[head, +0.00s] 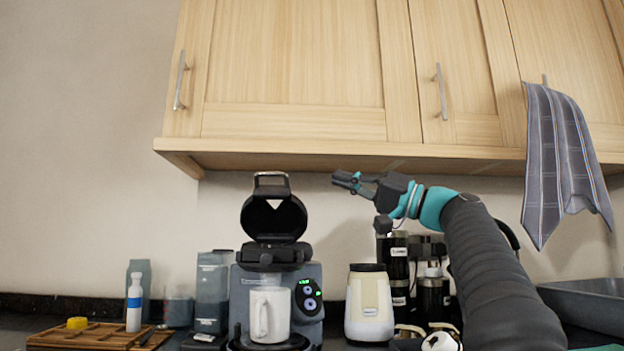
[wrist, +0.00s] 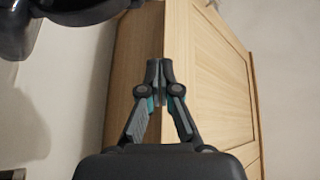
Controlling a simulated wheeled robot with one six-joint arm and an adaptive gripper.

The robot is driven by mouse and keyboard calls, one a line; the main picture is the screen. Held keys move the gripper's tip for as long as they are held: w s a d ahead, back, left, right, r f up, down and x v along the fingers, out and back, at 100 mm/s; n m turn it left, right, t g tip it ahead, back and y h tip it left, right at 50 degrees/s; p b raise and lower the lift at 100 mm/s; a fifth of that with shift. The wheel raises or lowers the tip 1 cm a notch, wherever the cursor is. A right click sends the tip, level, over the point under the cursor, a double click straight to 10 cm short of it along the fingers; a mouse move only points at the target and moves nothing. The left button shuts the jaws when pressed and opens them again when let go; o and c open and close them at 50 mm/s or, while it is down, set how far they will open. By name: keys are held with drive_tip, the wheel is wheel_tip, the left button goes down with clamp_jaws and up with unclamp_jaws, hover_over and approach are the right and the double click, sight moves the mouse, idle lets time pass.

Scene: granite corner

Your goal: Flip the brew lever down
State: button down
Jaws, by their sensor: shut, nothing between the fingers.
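The coffee machine (head: 276,285) stands on the counter with its top lid, the brew lever (head: 273,207), raised and tilted open. A white mug (head: 270,314) sits in the machine under the brew head. My gripper (head: 344,181) is shut and empty, to the right of the raised lever and apart from it, just below the cabinet. In the wrist view my gripper (wrist: 160,68) shows its fingertips together with the cabinet behind. A dark rounded part, which looks like the raised lid (wrist: 85,12), is cut off at the upper left there.
Wooden cabinets (head: 295,70) hang close above my gripper. A cream jar (head: 369,305) and dark canisters (head: 398,270) stand right of the machine. Bottles and a wooden tray (head: 95,337) are at left. A towel (head: 562,165) hangs at right.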

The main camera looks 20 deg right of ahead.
wheel_tip(320, 180, up, 4)
drive_tip(key=f+p, duration=0.1)
drive_tip(key=p, duration=0.2)
hover_over(301, 189)
drive_tip(key=w, duration=0.2)
drive_tip(key=shift+s+d+r, duration=0.2)
drive_tip(key=shift+d+r, duration=0.05)
drive_tip(key=shift+s+a+f+b, duration=0.25)
drive_tip(key=shift+s+f+b, duration=0.55)
drive_tip(key=shift+b, duration=0.1)
drive_tip(key=shift+s+a+f+b, duration=0.4)
drive_tip(key=shift+s+f, duration=0.1)
drive_tip(key=shift+f, duration=0.1)
